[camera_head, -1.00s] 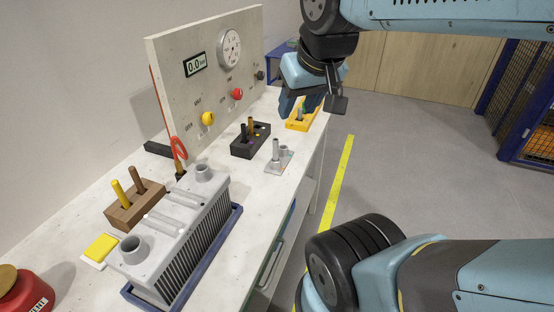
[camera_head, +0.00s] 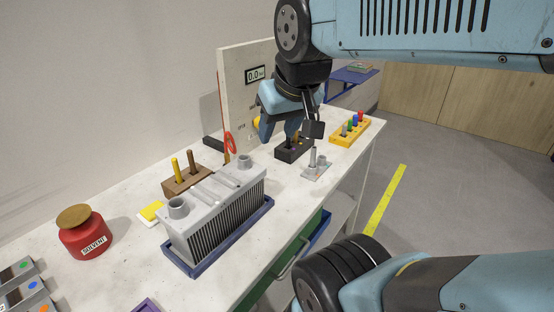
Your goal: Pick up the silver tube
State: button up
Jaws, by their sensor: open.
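A silver tube (camera_head: 312,157) stands upright on a small grey plate fixture (camera_head: 316,175) near the front edge of the workbench, beside a shorter grey socket. My gripper (camera_head: 278,133) hangs at upper left of it in the picture, fingers pointing down, open, with nothing seen between them. It appears in front of the black block (camera_head: 290,153), whose pegs it partly hides. The fingers look apart from the tube; their exact height over the bench is hard to tell.
A grey finned radiator unit (camera_head: 222,208) sits in a blue tray left of the fixture. A yellow block (camera_head: 343,138) with coloured pegs stands at the right end. A wooden peg block (camera_head: 190,182) and red solvent can (camera_head: 84,233) are further left. The gauge panel (camera_head: 230,75) stands behind.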

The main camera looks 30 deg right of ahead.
aim_at(313, 148)
jog(key=u, duration=1.05)
jog(key=k, duration=1.35)
jog(key=z, duration=1.75)
jog(key=i, duration=1)
jog(key=z, duration=0.05)
